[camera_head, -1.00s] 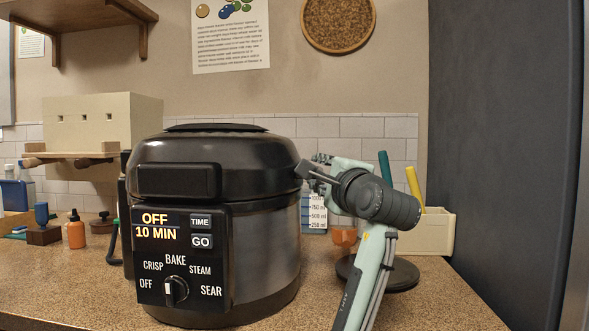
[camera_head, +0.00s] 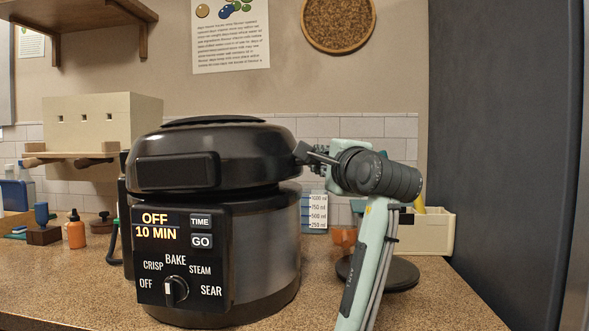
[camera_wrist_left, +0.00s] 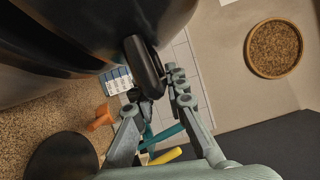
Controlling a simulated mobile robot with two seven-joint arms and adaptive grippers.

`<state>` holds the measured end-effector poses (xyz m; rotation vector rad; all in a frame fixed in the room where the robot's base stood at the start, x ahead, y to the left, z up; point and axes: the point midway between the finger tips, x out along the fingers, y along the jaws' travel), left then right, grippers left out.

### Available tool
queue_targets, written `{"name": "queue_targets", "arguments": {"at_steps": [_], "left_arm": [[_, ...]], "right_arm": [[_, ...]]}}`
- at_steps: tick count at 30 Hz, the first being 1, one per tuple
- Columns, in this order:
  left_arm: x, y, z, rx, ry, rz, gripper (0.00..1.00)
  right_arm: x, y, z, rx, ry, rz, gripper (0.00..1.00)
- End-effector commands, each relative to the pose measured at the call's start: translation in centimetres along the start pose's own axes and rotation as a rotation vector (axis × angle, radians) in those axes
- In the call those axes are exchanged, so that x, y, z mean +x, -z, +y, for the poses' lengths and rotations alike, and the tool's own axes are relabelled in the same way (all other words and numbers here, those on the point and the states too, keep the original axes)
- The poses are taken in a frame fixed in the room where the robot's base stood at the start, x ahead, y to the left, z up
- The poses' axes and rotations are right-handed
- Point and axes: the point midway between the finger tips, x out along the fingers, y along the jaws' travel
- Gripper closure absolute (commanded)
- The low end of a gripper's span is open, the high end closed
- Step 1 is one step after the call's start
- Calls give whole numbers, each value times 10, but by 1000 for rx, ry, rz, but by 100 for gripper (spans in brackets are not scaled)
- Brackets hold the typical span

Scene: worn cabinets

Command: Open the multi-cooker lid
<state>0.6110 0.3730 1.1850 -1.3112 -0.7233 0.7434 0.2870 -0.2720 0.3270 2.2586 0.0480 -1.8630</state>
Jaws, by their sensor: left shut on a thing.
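The multi-cooker (camera_head: 265,250) stands on the counter, with a lit panel reading OFF and 10 MIN. The lid also fills the upper left of the left wrist view (camera_wrist_left: 60,45). My left gripper (camera_head: 308,155) is at the lid's right side. In the left wrist view its fingers (camera_wrist_left: 154,92) are shut on the dark lid handle (camera_wrist_left: 145,66). The fingertips' exact contact is partly hidden. My right gripper is in neither view.
A cream bin (camera_head: 433,232) and a black disc (camera_head: 388,274) stand right of the cooker, near a measuring cup (camera_head: 314,212) and an orange object (camera_head: 343,237). An orange bottle (camera_head: 76,231) stands at left. A dark wall panel (camera_head: 500,130) bounds the right side.

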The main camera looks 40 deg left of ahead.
Motion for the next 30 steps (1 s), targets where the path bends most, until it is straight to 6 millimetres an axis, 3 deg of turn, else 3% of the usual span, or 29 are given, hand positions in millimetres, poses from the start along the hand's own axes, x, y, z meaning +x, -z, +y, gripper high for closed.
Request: {"name": "queue_targets", "arguments": {"at_steps": [13, 24, 30], "left_arm": [[0, -2, -10, -16, 3, -1, 100], [3, -8, -35, -78, -23, -1, 100], [4, -9, -37, -85, -28, -1, 100]], "right_arm": [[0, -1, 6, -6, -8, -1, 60], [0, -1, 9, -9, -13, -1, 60], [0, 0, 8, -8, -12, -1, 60]]}}
